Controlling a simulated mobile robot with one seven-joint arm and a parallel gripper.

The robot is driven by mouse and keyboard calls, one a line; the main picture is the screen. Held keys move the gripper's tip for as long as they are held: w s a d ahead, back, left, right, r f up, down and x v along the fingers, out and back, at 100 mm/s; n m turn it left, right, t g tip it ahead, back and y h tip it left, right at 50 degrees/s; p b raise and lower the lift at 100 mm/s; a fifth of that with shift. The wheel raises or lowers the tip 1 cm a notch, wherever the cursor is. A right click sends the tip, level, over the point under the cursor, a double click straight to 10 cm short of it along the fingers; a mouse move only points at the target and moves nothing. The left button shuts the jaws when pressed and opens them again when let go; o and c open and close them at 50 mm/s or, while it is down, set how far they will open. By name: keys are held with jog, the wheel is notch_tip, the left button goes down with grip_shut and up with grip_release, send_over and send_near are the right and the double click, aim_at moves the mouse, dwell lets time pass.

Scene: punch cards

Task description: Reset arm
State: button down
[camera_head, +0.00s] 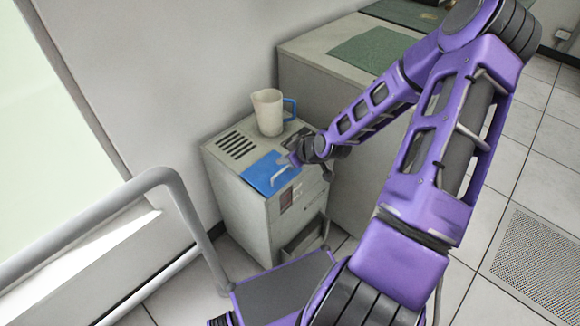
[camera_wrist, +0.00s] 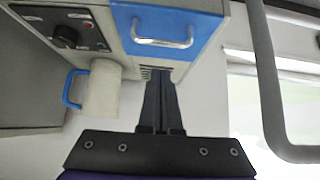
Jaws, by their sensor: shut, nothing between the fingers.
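My purple arm reaches across the head view from the lower right, and my gripper (camera_head: 292,159) is at its far end, beside the blue lid. In the wrist view my gripper (camera_wrist: 162,75) shows two dark fingers together, with nothing between them. The blue lid (camera_head: 262,170) with its metal handle lies on top of the grey machine (camera_head: 240,195). In the wrist view the blue lid (camera_wrist: 190,24) and its handle (camera_wrist: 162,43) are just beyond the fingertips, and the fingers are not around the handle.
A cream jug (camera_head: 268,112) with a blue handle stands on the machine, behind the lid. A cabinet (camera_head: 300,62) with a green mat (camera_head: 372,48) stands behind my arm. A metal rail (camera_head: 172,190) runs at the left. Tiled floor with a grating (camera_head: 540,262) is at the right.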

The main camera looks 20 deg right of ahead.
jog(key=s+d+f, duration=0.1)
jog(key=s+d, duration=0.3)
jog(key=s, duration=0.4)
jog(key=shift+s+f+p, duration=0.25)
jog(key=shift+s+p, duration=0.1)
jog(key=shift+p, duration=0.05)
